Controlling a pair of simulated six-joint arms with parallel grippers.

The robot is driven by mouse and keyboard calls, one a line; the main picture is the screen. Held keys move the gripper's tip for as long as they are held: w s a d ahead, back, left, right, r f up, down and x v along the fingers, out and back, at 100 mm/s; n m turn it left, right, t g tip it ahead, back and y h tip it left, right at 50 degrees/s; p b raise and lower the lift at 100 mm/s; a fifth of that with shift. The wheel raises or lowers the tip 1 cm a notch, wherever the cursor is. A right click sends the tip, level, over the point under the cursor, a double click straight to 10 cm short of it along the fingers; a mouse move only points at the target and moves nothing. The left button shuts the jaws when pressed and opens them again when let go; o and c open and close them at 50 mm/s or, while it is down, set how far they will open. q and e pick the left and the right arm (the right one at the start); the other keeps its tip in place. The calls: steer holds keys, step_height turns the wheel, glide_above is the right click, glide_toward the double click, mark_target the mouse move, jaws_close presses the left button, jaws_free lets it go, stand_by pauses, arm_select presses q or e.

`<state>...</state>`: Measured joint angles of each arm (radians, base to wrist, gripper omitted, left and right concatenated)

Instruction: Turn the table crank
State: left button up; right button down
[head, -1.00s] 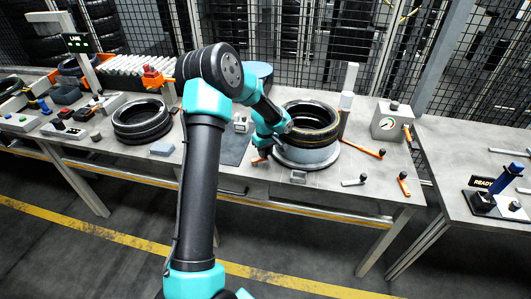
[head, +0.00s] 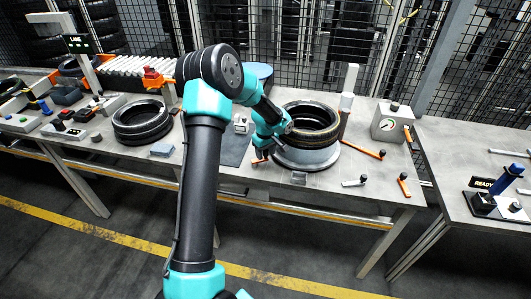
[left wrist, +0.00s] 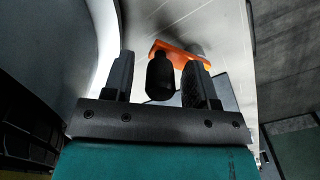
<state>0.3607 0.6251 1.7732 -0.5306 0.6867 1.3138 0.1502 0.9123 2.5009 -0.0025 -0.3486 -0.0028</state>
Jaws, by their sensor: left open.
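The turntable (head: 305,166) is a round grey drum on the bench with a black tyre (head: 312,118) lying on it. Its crank is an orange arm (left wrist: 180,52) with an upright black knob (left wrist: 160,78), seen close up in the left wrist view. My left gripper (left wrist: 157,68) is open, with the knob between its two dark fingers. The knob is closer to the right finger; whether it touches is unclear. In the head view my left gripper (head: 259,152) is at the drum's front left, and the crank is small and mostly hidden there. My right gripper is not in view.
Another tyre (head: 142,122) lies left on the bench. Orange-handled levers (head: 365,152) and a gauge box (head: 389,122) stand right of the turntable. A side table with a blue lever (head: 508,174) is at far right. The bench's front edge is close below the turntable.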

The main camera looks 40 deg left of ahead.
arm_select(q)
step_height(320, 180, up, 17)
steer(key=shift+r, duration=0.15)
stand_by(0.5)
